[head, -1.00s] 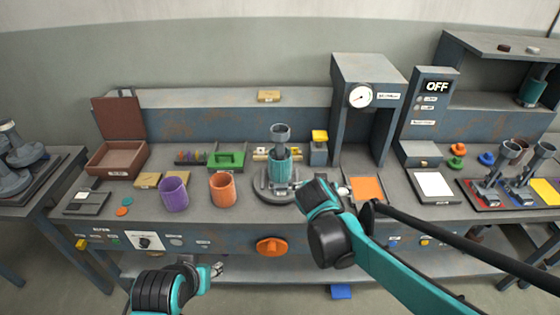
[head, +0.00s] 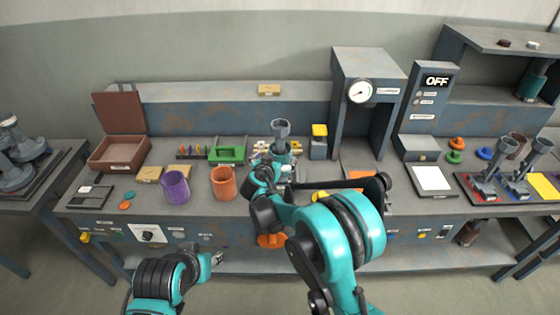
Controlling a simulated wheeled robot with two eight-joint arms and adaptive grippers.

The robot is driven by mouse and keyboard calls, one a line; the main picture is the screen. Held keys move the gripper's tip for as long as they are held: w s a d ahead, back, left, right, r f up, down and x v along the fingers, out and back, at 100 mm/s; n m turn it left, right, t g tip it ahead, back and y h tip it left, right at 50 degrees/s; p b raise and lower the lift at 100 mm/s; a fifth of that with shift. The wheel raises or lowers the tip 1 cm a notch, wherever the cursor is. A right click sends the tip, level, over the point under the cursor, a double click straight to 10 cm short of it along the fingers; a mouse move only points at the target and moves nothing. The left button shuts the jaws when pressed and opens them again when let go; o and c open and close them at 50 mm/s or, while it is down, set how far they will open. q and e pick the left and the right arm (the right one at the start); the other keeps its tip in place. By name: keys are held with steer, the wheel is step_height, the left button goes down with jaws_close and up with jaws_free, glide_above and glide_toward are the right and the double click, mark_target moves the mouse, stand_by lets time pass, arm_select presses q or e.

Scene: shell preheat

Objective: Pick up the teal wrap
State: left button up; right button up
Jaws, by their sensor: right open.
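A purple wrap (head: 176,188) and an orange wrap (head: 223,184) stand to the left on the bench (head: 330,148). A green box (head: 228,153) is behind them. The gauge press (head: 370,65) stands close on the right. A white pad (head: 433,180) lies further right.

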mark_target(280, 155)
steer(key=x, duration=0.2)
steer(key=b+x, duration=0.1)
steer(key=x, duration=0.1)
steer(key=shift+d+f, duration=0.25)
steer(key=shift+s+r, duration=0.1)
steer(key=shift+r, duration=0.05)
steer(key=shift+c, duration=0.6)
steer(key=c, duration=1.1)
arm_select(q)
steer(key=shift+f, duration=0.8)
arm_select(e)
steer(key=shift+c, duration=0.2)
steer(key=shift+r, duration=0.1)
